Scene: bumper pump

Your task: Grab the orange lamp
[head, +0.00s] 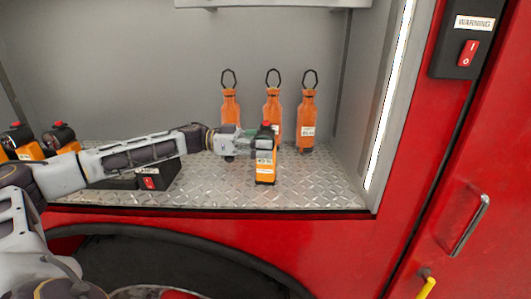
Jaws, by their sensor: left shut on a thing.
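An orange lamp (265,172) with a black upper part and a red knob stands upright, or nearly so, near the front of the metal compartment floor in the head view. My left gripper (258,144) reaches in from the left and is shut on the lamp's upper part. The gripper partly covers the lamp's left side, and its fingertips are small and hard to make out. I cannot tell whether the lamp's base touches the floor. My right gripper is not in view.
Several orange bottles with black loops (307,122) stand behind the lamp. More black-and-orange lamps (62,137) stand at the far left. A black box with a red switch (150,183) sits under my left arm. The compartment's right wall carries a light strip (391,95). A shelf (275,4) hangs above.

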